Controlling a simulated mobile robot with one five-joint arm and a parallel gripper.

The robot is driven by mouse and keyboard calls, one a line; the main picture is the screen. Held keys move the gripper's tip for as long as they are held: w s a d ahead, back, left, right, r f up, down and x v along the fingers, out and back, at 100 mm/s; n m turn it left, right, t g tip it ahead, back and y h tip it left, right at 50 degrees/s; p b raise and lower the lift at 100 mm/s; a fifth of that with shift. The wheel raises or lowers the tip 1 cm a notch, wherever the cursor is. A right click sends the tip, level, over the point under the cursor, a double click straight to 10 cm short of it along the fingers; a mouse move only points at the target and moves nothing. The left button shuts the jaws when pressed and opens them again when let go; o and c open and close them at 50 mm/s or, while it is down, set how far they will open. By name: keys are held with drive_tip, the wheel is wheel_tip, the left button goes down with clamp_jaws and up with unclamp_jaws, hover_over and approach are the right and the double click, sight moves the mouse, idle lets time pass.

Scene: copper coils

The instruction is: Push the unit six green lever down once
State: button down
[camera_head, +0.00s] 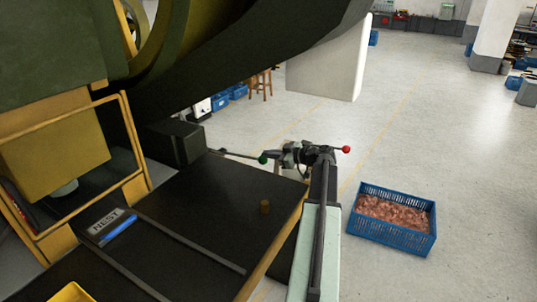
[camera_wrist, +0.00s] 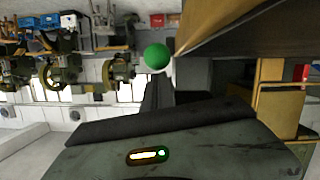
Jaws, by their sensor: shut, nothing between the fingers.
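A green ball knob (camera_head: 263,159) sits at the end of a thin dark lever rod that reaches right from the dark machine. The green knob also shows in the wrist view (camera_wrist: 157,56), near the top middle. My gripper (camera_head: 274,155) is shut and empty, its tips just right of the green knob. In the wrist view the dark fingers (camera_wrist: 157,80) point at the knob from just below it in the picture. I cannot tell whether they touch it. A red ball knob (camera_head: 346,149) shows to the right, beyond my wrist. No unit number is readable.
A dark machine table (camera_head: 190,235) with a yellow edge lies left of my arm. A blue crate (camera_head: 392,242) of copper pieces stands on the floor at right. Open floor lies beyond.

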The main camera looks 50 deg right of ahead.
wheel_tip(320, 180, up, 6)
drive_tip(key=f+p, duration=0.1)
drive_tip(key=p, duration=0.5)
drive_tip(key=s+d+b, duration=0.1)
drive_tip(key=s, duration=0.9)
drive_tip(key=shift+s+d+f+b, duration=0.2)
drive_tip(key=shift+s+f+b, duration=0.05)
drive_tip(key=shift+s+b, duration=0.1)
